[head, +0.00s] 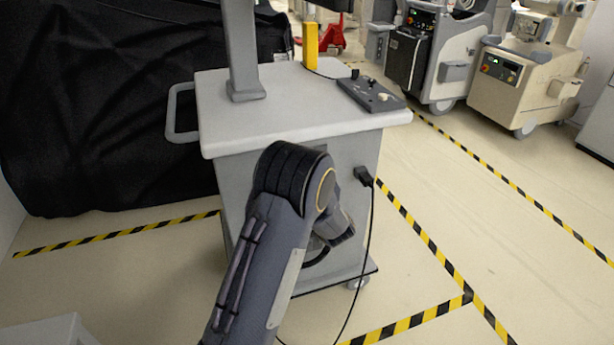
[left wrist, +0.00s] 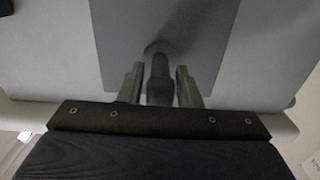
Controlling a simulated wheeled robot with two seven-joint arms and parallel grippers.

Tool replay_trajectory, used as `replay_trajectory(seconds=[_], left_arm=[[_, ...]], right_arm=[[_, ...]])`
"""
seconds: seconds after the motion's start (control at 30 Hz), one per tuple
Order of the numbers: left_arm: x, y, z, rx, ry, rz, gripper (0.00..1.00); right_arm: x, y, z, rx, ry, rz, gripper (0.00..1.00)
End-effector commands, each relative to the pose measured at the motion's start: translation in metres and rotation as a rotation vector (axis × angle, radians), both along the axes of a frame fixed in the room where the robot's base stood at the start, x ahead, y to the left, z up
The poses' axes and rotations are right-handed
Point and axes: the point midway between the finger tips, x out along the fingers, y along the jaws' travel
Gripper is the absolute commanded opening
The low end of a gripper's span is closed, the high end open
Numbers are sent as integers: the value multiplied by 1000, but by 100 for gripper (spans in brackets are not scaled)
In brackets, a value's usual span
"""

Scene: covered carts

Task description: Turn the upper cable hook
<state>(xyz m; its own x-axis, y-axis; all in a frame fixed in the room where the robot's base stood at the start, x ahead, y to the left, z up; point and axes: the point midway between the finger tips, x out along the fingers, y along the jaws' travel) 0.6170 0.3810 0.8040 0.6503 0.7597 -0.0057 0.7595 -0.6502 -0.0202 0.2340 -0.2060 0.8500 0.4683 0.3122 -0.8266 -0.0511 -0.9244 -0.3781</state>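In the left wrist view, the two fingers of my left gripper (left wrist: 160,90) stand on either side of a dark post with a rounded base, which looks like the cable hook (left wrist: 160,66). The post is between the fingers, with narrow gaps seeming to show on both sides. The hook sits on a grey panel (left wrist: 115,35). In the head view, my left arm reaches up to the front of the grey cart (head: 290,118) and hides the hook and my fingertips. My right gripper is in neither view.
A black plug (head: 363,176) with a hanging cable (head: 368,240) is on the cart front, right of my arm. A control box (head: 371,95) lies on the cart top. A black cover (head: 90,110) stands behind left. Open floor with striped tape (head: 440,260) lies right.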

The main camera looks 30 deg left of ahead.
Motion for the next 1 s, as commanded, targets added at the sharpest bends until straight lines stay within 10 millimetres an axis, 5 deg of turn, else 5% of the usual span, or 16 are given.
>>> replay_trajectory(seconds=[0.43, 1.0], left_arm=[[-3, -3, 2, 0, -6, 1, 44], [-50, -59, 1, 0, -5, 1, 44]], right_arm=[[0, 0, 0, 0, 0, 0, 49], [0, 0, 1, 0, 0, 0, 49]])
